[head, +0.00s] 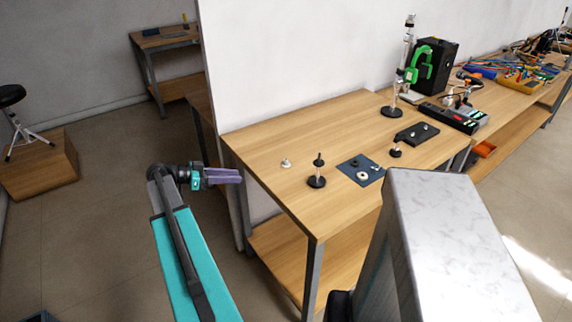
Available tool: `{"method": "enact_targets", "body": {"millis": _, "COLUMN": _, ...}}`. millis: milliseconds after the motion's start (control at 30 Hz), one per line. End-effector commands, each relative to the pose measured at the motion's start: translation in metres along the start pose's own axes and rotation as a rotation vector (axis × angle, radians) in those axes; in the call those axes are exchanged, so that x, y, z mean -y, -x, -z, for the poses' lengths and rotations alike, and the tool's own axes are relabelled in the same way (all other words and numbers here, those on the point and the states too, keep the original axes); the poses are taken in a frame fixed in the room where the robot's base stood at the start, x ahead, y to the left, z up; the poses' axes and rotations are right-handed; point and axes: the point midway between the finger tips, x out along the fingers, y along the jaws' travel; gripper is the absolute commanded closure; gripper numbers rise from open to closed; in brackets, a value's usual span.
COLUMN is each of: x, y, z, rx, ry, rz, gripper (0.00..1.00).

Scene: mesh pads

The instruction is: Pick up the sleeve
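My gripper (240,176) has purple fingers and hangs in the air to the left of the wooden table (305,205), apart from everything on it. The fingers are seen side-on and small, so I cannot tell whether they are open or shut. I cannot tell for sure which item is the sleeve. Candidates are a small pale piece (286,163) on the table's left part and a white ring-like piece (362,176) on a dark blue mat (349,165). A black stand with a post (317,170) stands between them.
Behind the mat are a small black stand (395,151) and a black block (417,134) with pale knobs. A tall post stand (392,110) and a green device (422,65) stand further back. A white wall (290,50) rises behind the table. The table's front left is clear.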

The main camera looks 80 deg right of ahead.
Motion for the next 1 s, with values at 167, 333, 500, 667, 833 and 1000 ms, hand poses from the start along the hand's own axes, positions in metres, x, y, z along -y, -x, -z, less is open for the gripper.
{"method": "enact_targets", "body": {"millis": 167, "x": -0.004, "y": -0.032, "z": 0.065, "rx": -0.078, "ry": -0.2, "rz": -0.082, "gripper": 0.66}}
{"method": "enact_targets", "body": {"millis": 333, "x": -0.01, "y": -0.046, "z": 0.078, "rx": -0.09, "ry": -0.239, "rz": -0.109, "gripper": 0.66}}
{"method": "enact_targets", "body": {"millis": 500, "x": -0.011, "y": -0.047, "z": 0.079, "rx": -0.088, "ry": -0.238, "rz": -0.11, "gripper": 0.66}}
{"method": "enact_targets", "body": {"millis": 667, "x": -0.01, "y": -0.047, "z": 0.078, "rx": -0.088, "ry": -0.236, "rz": -0.109, "gripper": 0.66}}
{"method": "enact_targets", "body": {"millis": 833, "x": -0.011, "y": -0.053, "z": 0.079, "rx": -0.087, "ry": -0.235, "rz": -0.109, "gripper": 0.66}}
{"method": "enact_targets", "body": {"millis": 1000, "x": -0.014, "y": -0.07, "z": 0.081, "rx": -0.087, "ry": -0.235, "rz": -0.111, "gripper": 0.66}}
